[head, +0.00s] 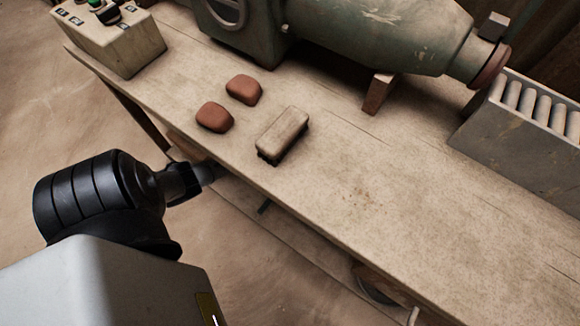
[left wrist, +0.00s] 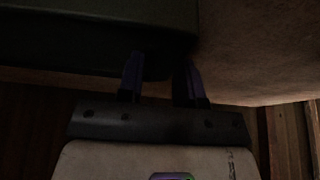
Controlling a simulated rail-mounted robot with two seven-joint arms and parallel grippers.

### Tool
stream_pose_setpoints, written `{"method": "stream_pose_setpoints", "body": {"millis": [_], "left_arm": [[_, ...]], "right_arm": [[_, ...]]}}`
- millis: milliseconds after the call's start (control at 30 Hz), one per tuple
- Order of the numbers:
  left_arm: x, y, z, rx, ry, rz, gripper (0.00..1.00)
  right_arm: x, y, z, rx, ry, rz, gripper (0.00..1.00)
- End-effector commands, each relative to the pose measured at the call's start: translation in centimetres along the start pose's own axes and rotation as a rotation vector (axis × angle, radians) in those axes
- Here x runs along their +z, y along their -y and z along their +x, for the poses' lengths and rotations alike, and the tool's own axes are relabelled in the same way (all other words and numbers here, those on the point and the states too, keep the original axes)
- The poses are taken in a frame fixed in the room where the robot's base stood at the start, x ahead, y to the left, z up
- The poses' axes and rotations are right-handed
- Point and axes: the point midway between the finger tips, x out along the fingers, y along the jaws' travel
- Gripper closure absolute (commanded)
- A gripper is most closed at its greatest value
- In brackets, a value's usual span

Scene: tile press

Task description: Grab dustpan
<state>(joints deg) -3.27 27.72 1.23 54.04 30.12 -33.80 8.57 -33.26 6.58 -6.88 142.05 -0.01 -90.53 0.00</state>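I cannot make out a dustpan for certain. In the head view my left arm reaches to the table's front edge, and the tip of my left gripper is hidden under the tabletop. In the left wrist view my left gripper (left wrist: 158,62) has two dark fingers standing apart, with nothing clearly held between them. A large dark greenish thing (left wrist: 80,38) fills the upper left of that view, at or just behind the fingertips. It is too dark to tell what it is or whether the fingers touch it. My right gripper is not in view.
The long worktable (head: 400,190) carries a brush (head: 283,135), two reddish clay pieces (head: 243,89) (head: 214,117), a control box (head: 120,40), a green press (head: 370,35) and a roller conveyor (head: 530,115). A lower shelf (head: 280,235) shows below the front edge. Floor lies open at left.

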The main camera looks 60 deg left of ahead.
Motion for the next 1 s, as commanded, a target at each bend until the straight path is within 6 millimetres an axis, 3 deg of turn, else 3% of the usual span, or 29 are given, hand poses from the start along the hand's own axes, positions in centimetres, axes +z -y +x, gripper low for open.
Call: {"method": "stream_pose_setpoints", "body": {"millis": [267, 600, 1000], "left_arm": [[-0.07, 0.03, 0.18, 0.000, 0.000, 0.000, 0.67], [-0.05, 0.03, 0.18, -0.001, 0.000, 0.000, 1.00], [-0.09, 0.03, 0.17, 0.000, -0.001, -0.001, 1.00]], "right_arm": [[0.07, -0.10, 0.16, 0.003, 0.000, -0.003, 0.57], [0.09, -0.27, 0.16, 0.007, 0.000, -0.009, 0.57], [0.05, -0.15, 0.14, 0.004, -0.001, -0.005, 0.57]]}}
